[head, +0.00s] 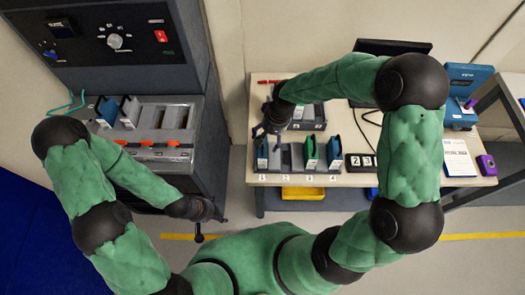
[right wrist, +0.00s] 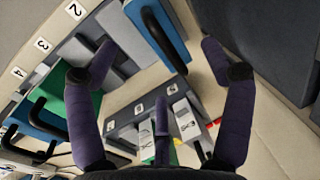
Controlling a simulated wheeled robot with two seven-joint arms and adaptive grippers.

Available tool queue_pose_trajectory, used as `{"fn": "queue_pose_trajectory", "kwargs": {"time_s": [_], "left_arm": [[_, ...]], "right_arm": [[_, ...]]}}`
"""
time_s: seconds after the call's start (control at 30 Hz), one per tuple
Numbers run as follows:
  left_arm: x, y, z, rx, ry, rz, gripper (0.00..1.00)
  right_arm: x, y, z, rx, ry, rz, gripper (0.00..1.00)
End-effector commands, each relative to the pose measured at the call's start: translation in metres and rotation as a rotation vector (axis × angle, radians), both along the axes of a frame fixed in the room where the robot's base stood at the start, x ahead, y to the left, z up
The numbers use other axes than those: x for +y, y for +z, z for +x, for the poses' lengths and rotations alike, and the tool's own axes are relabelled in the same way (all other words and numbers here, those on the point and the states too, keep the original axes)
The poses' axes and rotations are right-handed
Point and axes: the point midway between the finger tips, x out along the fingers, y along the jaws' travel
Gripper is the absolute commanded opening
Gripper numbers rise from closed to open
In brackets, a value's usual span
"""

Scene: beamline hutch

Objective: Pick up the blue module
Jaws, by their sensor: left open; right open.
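A blue module (head: 262,155) with a black handle stands in slot 1 of the front rack (head: 297,158). In the right wrist view this blue module (right wrist: 160,28) is beyond and between my open fingertips. My right gripper (head: 263,130) is open and empty, just above and behind that module; I see no contact. Another blue module (head: 334,150) stands in slot 4, and a green module (head: 311,150) in slot 3. A further blue module (head: 107,111) is in the left console. My left gripper (head: 199,234) hangs at the console's front right, mostly hidden by its wrist.
A rear rack (head: 318,125) with pale modules stands close behind the front rack. A number display (head: 360,162), a monitor (head: 393,46), a blue device (head: 467,85) and a purple device (head: 487,165) occupy the table's right. A yellow bin (head: 303,193) sits below the front edge.

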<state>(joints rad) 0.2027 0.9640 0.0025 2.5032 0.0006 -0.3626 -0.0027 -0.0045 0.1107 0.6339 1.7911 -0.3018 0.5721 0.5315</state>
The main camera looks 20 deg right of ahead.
Motion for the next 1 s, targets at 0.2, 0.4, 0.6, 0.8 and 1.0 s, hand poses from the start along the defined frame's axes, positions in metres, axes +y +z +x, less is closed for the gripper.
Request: {"fn": "queue_pose_trajectory", "kwargs": {"time_s": [0.2, 0.4, 0.6, 0.8, 1.0], "left_arm": [[0.0, -0.005, 0.0, 0.0, 0.0, 0.0, 0.77], [0.0, -0.013, 0.0, 0.0, 0.0, 0.0, 0.77], [0.0, -0.013, 0.0, 0.0, 0.0, 0.0, 0.77], [0.0, -0.013, 0.0, 0.0, 0.0, 0.0, 0.77], [0.0, -0.013, 0.0, 0.0, 0.0, 0.0, 0.77]], "right_arm": [[0.002, -0.018, 0.0, 0.003, 0.001, 0.0, 0.82], [0.005, -0.046, 0.002, 0.002, 0.001, 0.0, 0.82], [0.007, -0.052, 0.003, -0.001, 0.0, 0.0, 0.82], [0.007, -0.052, 0.003, 0.0, 0.001, 0.0, 0.56], [0.007, -0.052, 0.003, 0.0, 0.001, 0.0, 0.14]]}}
